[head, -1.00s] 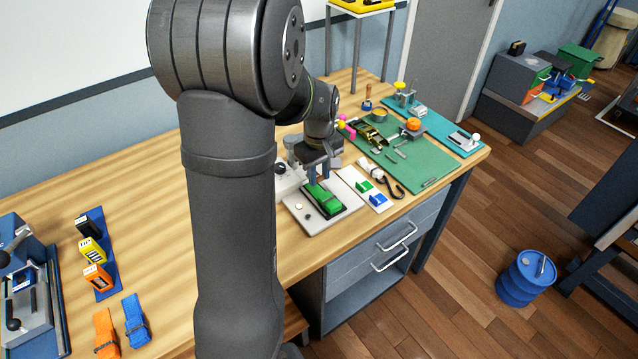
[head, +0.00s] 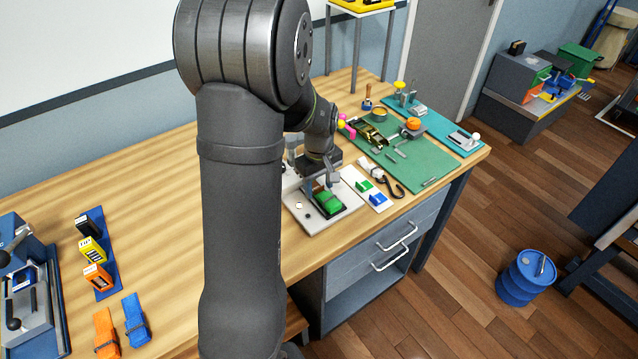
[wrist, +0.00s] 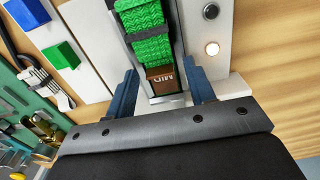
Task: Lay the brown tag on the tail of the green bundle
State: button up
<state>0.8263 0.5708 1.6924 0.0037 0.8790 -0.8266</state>
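The green bundle (head: 329,204) of folded webbing lies in a dark holder on a pale plate (head: 304,222); it also fills the upper middle of the wrist view (wrist: 149,30). The brown tag (wrist: 162,80), with pale letters reading MID, sits at the near end of the green webbing. I cannot tell whether it is fixed there. My gripper (wrist: 163,75) is open, its two blue fingers on either side of the tag with gaps showing. In the head view my gripper (head: 332,180) is just above the back end of the bundle. The tag cannot be made out there.
A white plate with a green and a blue block (head: 377,198) lies right of the bundle, beside a black strap (head: 393,185). A green mat (head: 425,165) holds tools and a ratchet. The wood between is clear.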

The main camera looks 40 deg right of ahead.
aim_at(319, 187)
notch_tip(319, 187, up, 12)
jog(key=shift+r, duration=0.2)
dwell(0.4)
jog(key=shift+f, duration=0.1)
notch_tip(319, 187, down, 12)
jog(key=shift+f, duration=0.1)
jog(key=shift+r, duration=1.9)
jog(key=shift+f, duration=0.1)
